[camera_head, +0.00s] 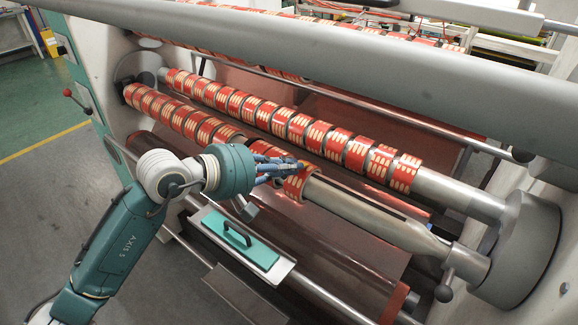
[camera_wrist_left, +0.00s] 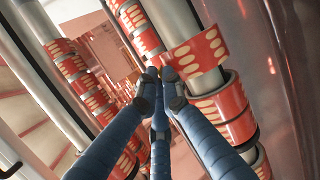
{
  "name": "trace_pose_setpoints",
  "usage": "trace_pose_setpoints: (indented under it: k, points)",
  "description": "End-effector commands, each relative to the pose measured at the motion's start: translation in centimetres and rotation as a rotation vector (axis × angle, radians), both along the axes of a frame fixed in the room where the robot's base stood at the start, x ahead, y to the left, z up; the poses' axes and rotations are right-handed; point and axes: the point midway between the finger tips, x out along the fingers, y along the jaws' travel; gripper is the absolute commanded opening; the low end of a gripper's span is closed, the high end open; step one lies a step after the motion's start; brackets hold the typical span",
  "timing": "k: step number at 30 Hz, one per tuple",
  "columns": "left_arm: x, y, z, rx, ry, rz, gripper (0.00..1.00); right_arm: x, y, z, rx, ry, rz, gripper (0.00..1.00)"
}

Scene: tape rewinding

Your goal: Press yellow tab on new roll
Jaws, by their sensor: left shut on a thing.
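The outermost red-and-cream tape roll (camera_head: 297,185) sits on the front shaft, at the end of its row. My left gripper (camera_head: 287,168) reaches it from the left, with blue fingers at its upper left edge. A small orange spot shows by the fingertips; I cannot tell if it is the yellow tab. In the left wrist view, the fingertips (camera_wrist_left: 160,86) are closed together at the edge of a loose-looking red printed strip (camera_wrist_left: 196,50), which stands out from its roll. The contact itself is partly hidden by the fingers. My right gripper is not in view.
Several more rolls sit along the front shaft and the rear shaft (camera_head: 433,184). The bare front shaft (camera_head: 365,212) runs right to a grey end hub (camera_head: 525,250). A thick grey bar (camera_head: 330,65) crosses above. A teal handled plate (camera_head: 240,238) lies below the gripper.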

Motion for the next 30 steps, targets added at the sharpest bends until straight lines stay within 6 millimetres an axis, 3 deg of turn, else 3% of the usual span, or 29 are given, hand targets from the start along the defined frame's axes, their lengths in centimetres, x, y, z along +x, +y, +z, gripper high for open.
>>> trace_pose_setpoints:
  k: [1,3,5,17,30]
  points:
    - [0.0,0.0,-0.3,0.004,0.006,0.0,0.0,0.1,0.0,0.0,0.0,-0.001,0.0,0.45]
    - [0.0,0.0,-0.3,0.004,0.006,0.0,0.18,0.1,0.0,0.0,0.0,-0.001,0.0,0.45]
    - [0.0,0.0,-0.3,0.004,0.006,0.0,0.28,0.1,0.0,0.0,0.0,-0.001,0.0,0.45]
    - [-0.4,0.6,0.1,0.003,0.003,0.002,0.28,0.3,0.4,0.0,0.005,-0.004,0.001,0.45]
    - [-5.3,6.7,3.4,0.006,0.002,0.003,0.28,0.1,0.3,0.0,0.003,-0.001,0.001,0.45]
